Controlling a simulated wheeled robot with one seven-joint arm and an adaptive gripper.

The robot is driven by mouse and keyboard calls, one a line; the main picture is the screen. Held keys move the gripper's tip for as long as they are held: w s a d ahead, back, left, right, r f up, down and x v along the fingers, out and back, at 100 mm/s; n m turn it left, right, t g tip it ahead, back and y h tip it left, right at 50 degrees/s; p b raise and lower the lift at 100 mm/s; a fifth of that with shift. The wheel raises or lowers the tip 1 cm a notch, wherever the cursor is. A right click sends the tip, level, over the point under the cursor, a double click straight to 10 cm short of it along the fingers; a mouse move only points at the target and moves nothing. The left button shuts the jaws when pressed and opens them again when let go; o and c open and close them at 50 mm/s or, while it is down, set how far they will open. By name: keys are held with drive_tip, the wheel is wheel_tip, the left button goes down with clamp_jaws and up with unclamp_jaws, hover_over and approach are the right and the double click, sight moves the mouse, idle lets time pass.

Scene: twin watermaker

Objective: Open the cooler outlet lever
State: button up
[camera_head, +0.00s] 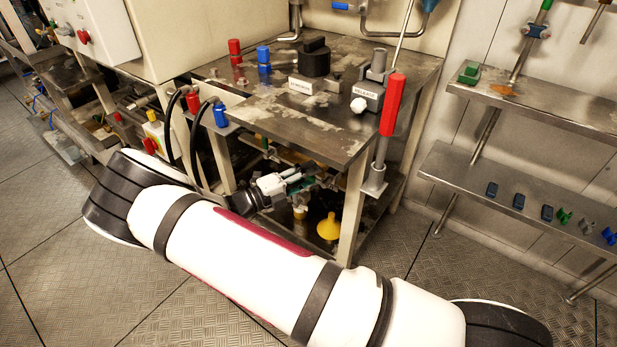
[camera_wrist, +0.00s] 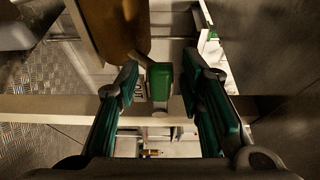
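A green lever handle (camera_wrist: 159,82) shows in the wrist view beside a white label whose visible letters seem to read "OUT"; I take it for the cooler outlet lever. My gripper (camera_wrist: 160,74) is open, with one dark green finger pad on each side of the handle. Gaps show between the handle and both pads, so nothing is gripped. In the head view my gripper (camera_head: 296,181) reaches under the metal table top, among the fittings on the lower level. The lever cannot be made out there.
The metal table (camera_head: 290,118) stands over the gripper, with its front leg (camera_head: 353,212) to the right. A yellow funnel (camera_head: 329,228) is close below the gripper. A red-handled lever (camera_head: 393,104) rises at the table's right corner. Black hoses (camera_head: 170,130) hang at the left.

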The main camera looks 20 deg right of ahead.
sight(316, 178)
drive_tip(key=shift+c, duration=0.6)
clamp_jaws()
drive_tip(key=shift+r+p, duration=0.15)
drive_tip(key=shift+p, duration=0.15)
drive_tip(key=r+m+p, duration=0.1)
drive_tip(key=p, duration=0.1)
drive_tip(key=m+y+p, duration=0.1)
drive_tip(key=m, duration=0.1)
drive_tip(key=shift+s+d+r+p, duration=0.1)
drive_tip(key=shift+s+r+p, duration=0.05)
drive_tip(key=shift+r+p, duration=0.25)
drive_tip(key=m+p, duration=0.1)
drive_tip(key=r+m+y+p, duration=0.1)
drive_tip(key=shift+s+d+p, duration=0.15)
drive_tip(key=shift+s+p, duration=0.1)
drive_tip(key=shift+p, duration=0.15)
drive_tip(key=m+p, duration=0.1)
drive_tip(key=y+p, duration=0.1)
drive_tip(key=m+p, duration=0.1)
drive_tip(key=shift+s+d+r+m+t, duration=0.25)
drive_tip(key=shift+s+r+m+t, duration=0.05)
drive_tip(key=shift+s+r, duration=0.1)
drive_tip(key=shift+s+d+m+t+y+p, duration=0.15)
drive_tip(key=shift+m+t+y+p, duration=0.15)
drive_tip(key=shift+m+y+p, duration=0.4)
